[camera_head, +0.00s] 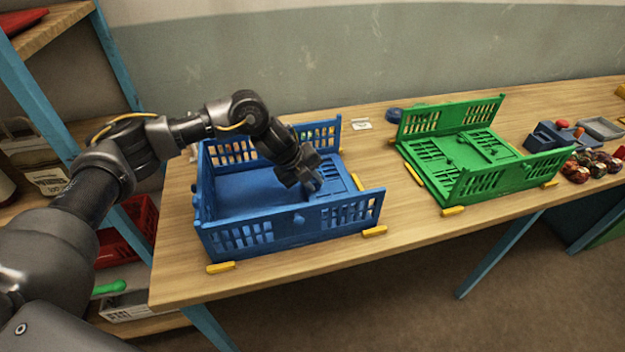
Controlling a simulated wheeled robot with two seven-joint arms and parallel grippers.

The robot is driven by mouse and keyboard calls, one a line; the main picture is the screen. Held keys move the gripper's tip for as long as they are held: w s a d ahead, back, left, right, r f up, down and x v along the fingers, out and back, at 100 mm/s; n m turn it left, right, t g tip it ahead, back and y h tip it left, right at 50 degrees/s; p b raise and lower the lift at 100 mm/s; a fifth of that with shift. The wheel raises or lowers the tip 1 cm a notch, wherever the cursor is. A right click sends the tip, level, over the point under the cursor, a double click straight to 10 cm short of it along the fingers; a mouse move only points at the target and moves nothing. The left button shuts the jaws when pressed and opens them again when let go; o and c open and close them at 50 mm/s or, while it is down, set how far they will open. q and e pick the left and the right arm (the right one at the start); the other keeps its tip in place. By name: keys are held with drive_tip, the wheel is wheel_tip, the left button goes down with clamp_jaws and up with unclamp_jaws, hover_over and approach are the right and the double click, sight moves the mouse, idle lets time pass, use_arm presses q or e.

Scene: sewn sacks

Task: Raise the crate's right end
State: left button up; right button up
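A blue crate (290,236) stands on the wooden table at the left. Its slotted front wall, back wall and left end (199,180) are upright. Its right end (342,174) lies folded down inside, over the right part of the floor. My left gripper (314,185) reaches down into the crate from above, at the inner edge of the folded right end. Its fingertips are small and dark, so I cannot tell whether they are open or touching the panel. My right gripper is out of view.
A green crate (455,192), long walls upright and ends folded down, stands to the right. Yellow blocks (221,267) sit around both crates. Small items and a grey tray (600,128) lie at the far right. A shelf (120,60) stands at left.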

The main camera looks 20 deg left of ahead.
use_arm(q)
clamp_jaws()
drive_tip(key=shift+r, duration=0.15)
